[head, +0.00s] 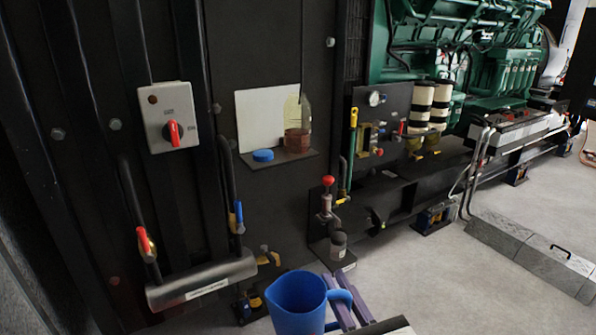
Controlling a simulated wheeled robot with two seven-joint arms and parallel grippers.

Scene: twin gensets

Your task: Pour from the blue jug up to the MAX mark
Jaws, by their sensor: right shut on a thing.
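The blue jug (296,304) is at the bottom centre, upright, its open top facing up and its handle to the right. My right gripper (343,297) is at the jug's handle and shut on it. What is inside the jug cannot be made out. A clear container (298,139) with reddish-brown liquid in its lower part stands on a small dark shelf (280,159) against a white backing panel, above and apart from the jug. A blue cap (263,156) lies on the shelf to its left. No MAX mark can be read. My left gripper is out of view.
A grey switch box (171,118) with a red knob is on the dark wall at left. Pipes with red (146,243) and blue (237,218) valve handles stand below it. A red-knobbed pump (328,200) stands behind the jug.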

